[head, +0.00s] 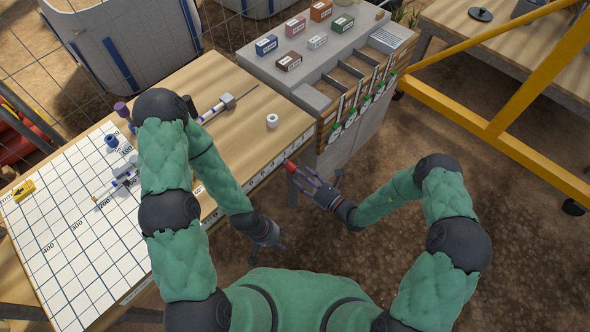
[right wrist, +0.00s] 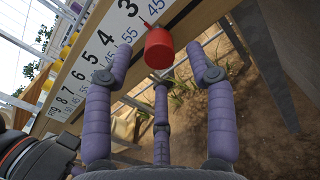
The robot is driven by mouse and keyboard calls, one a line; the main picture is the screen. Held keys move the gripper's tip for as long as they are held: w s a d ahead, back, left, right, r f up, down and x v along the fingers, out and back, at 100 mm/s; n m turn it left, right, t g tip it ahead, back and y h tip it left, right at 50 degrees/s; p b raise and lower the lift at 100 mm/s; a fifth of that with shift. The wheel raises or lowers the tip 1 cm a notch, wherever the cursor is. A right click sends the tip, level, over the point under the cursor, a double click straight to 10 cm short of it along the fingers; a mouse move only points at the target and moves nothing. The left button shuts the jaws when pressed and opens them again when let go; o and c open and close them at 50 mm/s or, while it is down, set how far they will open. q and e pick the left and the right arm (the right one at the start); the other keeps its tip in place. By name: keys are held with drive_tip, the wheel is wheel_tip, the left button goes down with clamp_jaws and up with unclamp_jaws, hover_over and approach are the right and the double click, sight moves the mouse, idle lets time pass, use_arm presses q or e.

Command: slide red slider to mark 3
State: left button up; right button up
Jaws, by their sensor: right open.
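The red slider (right wrist: 158,47) is a red cylinder-like knob on the numbered scale (right wrist: 90,52) along the table's front edge. In the right wrist view its thin pointer is close to the numeral 3; I cannot tell whether they line up exactly. The slider also shows in the head view (head: 290,167). My right gripper (head: 304,177) is open, its purple fingers (right wrist: 164,75) pointing at the slider. The slider appears just beyond and between the fingertips, with no clear grip. My left gripper (head: 280,243) hangs in front of the table, away from the slider; its opening is unclear.
A white grid board (head: 75,225) covers the table's left part. A small white ring-shaped piece (head: 272,120) stands near the slider. A grey bench with small boxes (head: 289,61) and slots adjoins at the right. A yellow frame (head: 470,115) stands at right.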

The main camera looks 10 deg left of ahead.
drive_tip(key=v, duration=0.7)
idle(0.4)
